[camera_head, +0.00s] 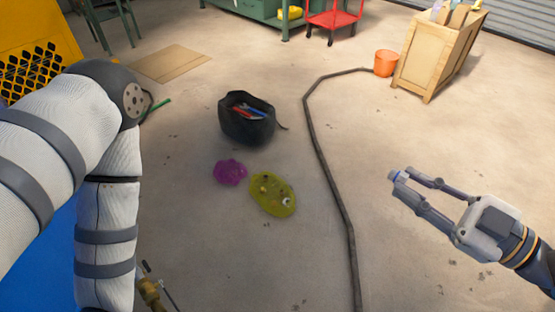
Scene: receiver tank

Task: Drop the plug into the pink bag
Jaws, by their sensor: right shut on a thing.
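My right gripper (399,182) reaches in from the right and is shut on a small grey-blue piece, the plug (393,175), at its fingertips. The fingers hide part of the plug. The pink bag (230,172) is a small magenta, crumpled shape low on the floor, left of the middle. The right gripper is well to the right of the bag and apart from it.
A yellow-green flat bag (272,195) with small parts lies beside the pink bag. A black tool bag (247,122) stands behind them. A dark hose (322,150) runs between the bags and my right gripper. An orange bucket (386,63) and wooden crate (430,60) stand behind.

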